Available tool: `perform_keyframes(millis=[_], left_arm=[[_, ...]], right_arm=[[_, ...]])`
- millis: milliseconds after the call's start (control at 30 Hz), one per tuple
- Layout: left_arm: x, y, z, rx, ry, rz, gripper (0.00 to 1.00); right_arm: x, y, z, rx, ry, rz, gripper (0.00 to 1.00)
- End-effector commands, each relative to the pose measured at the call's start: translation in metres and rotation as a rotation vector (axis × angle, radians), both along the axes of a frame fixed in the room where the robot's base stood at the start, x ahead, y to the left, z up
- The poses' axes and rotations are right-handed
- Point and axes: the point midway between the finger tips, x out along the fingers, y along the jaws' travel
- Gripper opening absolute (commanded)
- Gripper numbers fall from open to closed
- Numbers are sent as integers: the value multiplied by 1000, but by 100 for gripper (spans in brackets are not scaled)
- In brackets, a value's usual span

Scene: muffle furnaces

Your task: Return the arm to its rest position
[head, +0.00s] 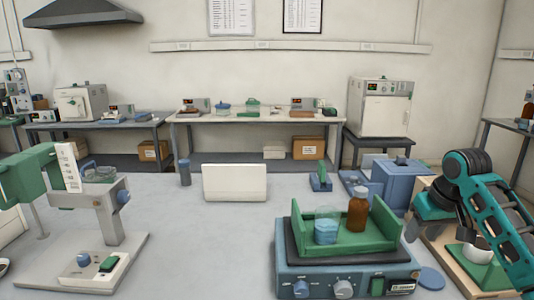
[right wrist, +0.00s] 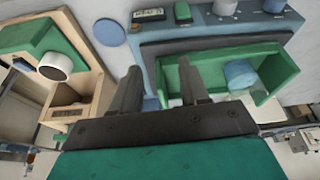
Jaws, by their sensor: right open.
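My right arm (head: 490,195), teal and black, comes in from the right edge in the head view. Its dark gripper (head: 424,212) hangs above the table, just right of the green tray (head: 378,243). In the right wrist view the two fingers of the gripper (right wrist: 160,88) stand apart with nothing held between them. The tray sits on a blue-grey hotplate device (head: 345,284) and holds a blue beaker (head: 326,232) and a brown bottle (head: 358,210). The blue beaker also shows in the right wrist view (right wrist: 239,74). My left gripper is not in view.
A wooden box (right wrist: 95,75) with a white cup (right wrist: 56,66) stands beside the hotplate, partly behind my right arm in the head view. A blue disc (head: 430,278) lies between them. A blue container (head: 398,183) is behind the gripper. The table's middle is clear.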

Motion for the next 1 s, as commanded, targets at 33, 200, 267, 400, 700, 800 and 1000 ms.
perform_keyframes(millis=[33, 200, 267, 400, 700, 800, 1000], left_arm=[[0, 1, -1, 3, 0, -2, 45], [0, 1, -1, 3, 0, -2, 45], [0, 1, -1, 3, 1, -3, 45], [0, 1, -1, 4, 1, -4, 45], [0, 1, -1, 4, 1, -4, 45], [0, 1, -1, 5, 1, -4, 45], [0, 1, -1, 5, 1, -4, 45]], right_arm=[[-2, 9, -23, -1, -7, 13, 45], [-9, 34, -83, -2, -75, 49, 45], [-15, 44, -107, 0, -103, 64, 45], [-39, 71, -163, 13, -183, 99, 45], [-126, 125, -247, 61, -373, 141, 45], [-161, 138, -260, 73, -439, 145, 45], [-227, 156, -266, 85, -556, 141, 45]])
